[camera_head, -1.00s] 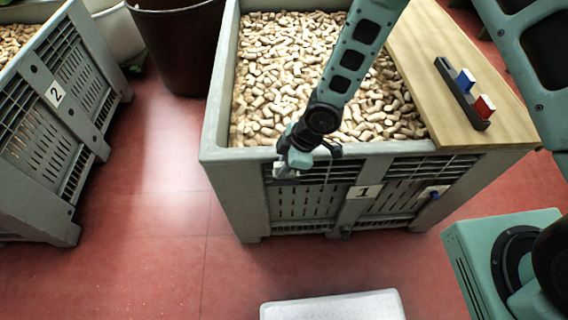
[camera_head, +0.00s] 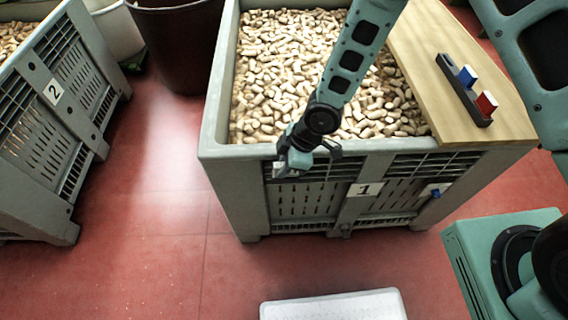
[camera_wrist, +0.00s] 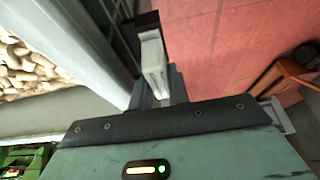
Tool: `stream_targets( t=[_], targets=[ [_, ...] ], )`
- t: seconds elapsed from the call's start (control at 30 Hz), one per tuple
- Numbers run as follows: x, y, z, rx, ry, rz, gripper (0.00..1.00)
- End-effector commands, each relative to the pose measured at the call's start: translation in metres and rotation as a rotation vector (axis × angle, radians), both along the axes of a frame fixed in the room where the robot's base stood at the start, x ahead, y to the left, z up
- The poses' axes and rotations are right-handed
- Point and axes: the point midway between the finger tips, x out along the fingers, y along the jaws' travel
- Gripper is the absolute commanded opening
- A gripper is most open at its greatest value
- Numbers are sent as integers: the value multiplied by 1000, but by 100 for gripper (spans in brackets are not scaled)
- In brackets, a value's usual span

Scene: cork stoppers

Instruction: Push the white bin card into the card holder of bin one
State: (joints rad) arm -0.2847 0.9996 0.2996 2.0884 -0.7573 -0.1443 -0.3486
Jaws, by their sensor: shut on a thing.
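Bin one (camera_head: 236,190) is a large grey crate with a white "1" plate (camera_head: 365,190) on its front. My gripper (camera_head: 284,168) is at the left end of that front, just below the rim. In the wrist view it is shut on a narrow white block (camera_wrist: 153,58), which I take to be the white bin card. A dark piece (camera_wrist: 146,20) lies just beyond the block beside the bin wall, possibly the card holder. Whether the two touch is unclear. My gripper hides this spot in the head view.
A wooden board (camera_head: 455,110) on the bin's right side carries a black rack (camera_head: 463,92) with a blue and a red piece. A blue and white item (camera_head: 435,191) is on the bin's front right. Bin two (camera_head: 40,185) and a brown tub (camera_head: 178,45) stand left. Red floor is clear between.

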Motion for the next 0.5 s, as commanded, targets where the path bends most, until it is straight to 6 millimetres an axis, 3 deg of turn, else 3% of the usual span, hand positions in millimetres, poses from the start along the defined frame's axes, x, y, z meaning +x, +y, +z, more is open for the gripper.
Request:
stream_targets(
  t=[0.27, 0.3, 0.33, 0.37, 0.5],
  targets=[
    [0, 0, -5, 0, 0, 0, 0],
    [0, 0, -4, 0, 0, 0, 29],
    [0, 0, -4, 0, 0, 0, 37],
    [0, 0, -4, 0, 0, 0, 43],
    [0, 0, -4, 1, -1, 0, 43]
  ],
)
